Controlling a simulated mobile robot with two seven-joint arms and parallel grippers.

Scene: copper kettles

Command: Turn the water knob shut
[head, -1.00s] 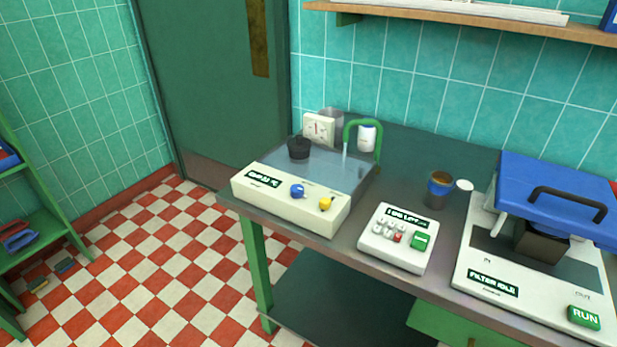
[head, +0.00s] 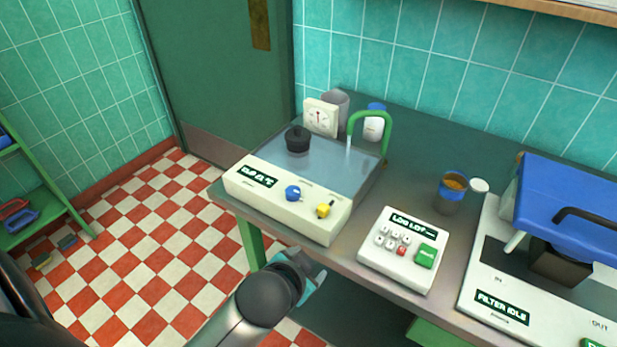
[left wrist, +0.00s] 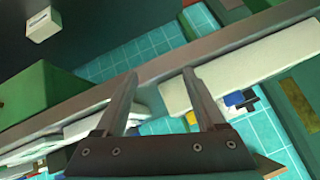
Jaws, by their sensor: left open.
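The white-fronted sink unit (head: 265,200) stands at the table's left end. Its front panel carries a blue knob (head: 292,193) and a yellow knob (head: 325,210); their labels are too small to read. A green tap (head: 372,115) runs a thin stream of water into the basin. My left gripper (head: 312,277) is below and in front of the panel, apart from both knobs. In the left wrist view its two fingers (left wrist: 158,76) are spread and empty. The blue knob (left wrist: 234,99) shows there beyond the right finger. My right gripper is not in view.
A keypad box (head: 398,250) stands right of the sink, with a cup (head: 452,192) behind it. A blue-lidded filter machine (head: 570,215) fills the table's right. The table's front edge lies between my left gripper and the panel. A dial (head: 320,117) stands behind the basin.

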